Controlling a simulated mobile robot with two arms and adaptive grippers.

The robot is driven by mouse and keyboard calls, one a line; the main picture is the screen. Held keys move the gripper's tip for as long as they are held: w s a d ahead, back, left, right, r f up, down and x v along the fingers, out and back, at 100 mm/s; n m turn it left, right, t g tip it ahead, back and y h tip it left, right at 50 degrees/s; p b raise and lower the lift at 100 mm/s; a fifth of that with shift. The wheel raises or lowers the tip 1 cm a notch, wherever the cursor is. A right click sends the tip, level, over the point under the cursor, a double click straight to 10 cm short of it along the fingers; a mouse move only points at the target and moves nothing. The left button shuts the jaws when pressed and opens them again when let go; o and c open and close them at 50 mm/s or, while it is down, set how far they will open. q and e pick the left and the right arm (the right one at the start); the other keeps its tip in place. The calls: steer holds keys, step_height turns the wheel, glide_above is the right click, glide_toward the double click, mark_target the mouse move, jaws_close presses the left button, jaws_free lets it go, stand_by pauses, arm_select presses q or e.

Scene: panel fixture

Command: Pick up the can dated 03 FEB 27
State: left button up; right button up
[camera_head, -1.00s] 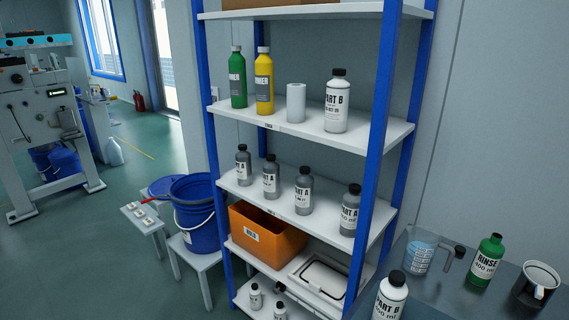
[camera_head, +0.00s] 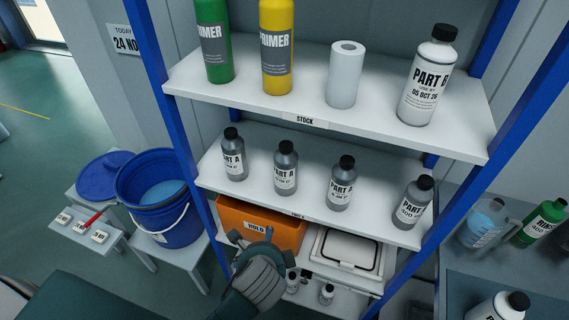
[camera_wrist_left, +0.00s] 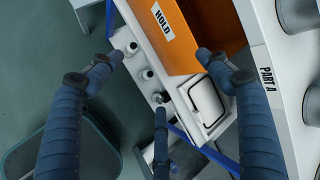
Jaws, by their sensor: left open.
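Several grey PART A cans with black caps stand upright in a row on the middle shelf in the head view: the far left can (camera_head: 235,160), the second can (camera_head: 285,172), the third can (camera_head: 340,188) and the far right can (camera_head: 412,205). Their date lines are too small to read surely, so I cannot tell which bears 03 FEB 27. My left gripper (camera_head: 252,236) is below this shelf, before the orange HOLD bin, apart from the cans. In the left wrist view its fingers (camera_wrist_left: 159,57) are spread and empty. My right gripper is not in view.
The orange HOLD bin (camera_head: 280,216) and a white lidded box (camera_head: 348,255) sit below the cans. Blue posts (camera_head: 168,130) flank the shelf. The STOCK shelf (camera_head: 300,113) hangs above, carrying bottles. A blue bucket (camera_head: 160,205) stands left. Small bottles (camera_head: 326,294) stand lowest.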

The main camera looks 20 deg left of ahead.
arm_select(q)
step_height(320, 180, up, 7)
steer(key=w+m+t+y, duration=0.1)
steer(key=w+m+t, duration=0.1)
steer(key=w+m, duration=0.15)
steer(key=m+t+y, duration=0.2)
steer(key=m+t, duration=0.1)
steer(key=m, duration=0.7)
glide_toward(282, 178)
steer(key=x, duration=0.3)
steer(key=shift+t, duration=0.3)
steer(key=x, duration=0.4)
steer(key=shift+w+f+p, duration=0.2)
steer(key=shift+w+p, duration=0.1)
steer(key=shift+p, duration=0.05)
steer(key=shift+w+a+f, duration=0.2)
steer(key=shift+w+a, duration=0.15)
steer(key=shift+w, duration=0.1)
steer(key=p+x, duration=0.1)
steer(key=x, duration=0.2)
steer(key=shift+w+a+f, duration=0.15)
steer(key=shift+w+a, duration=0.05)
steer(key=shift+w+a+f, duration=0.1)
steer(key=shift+w+f, duration=0.15)
steer(key=shift+w, duration=0.15)
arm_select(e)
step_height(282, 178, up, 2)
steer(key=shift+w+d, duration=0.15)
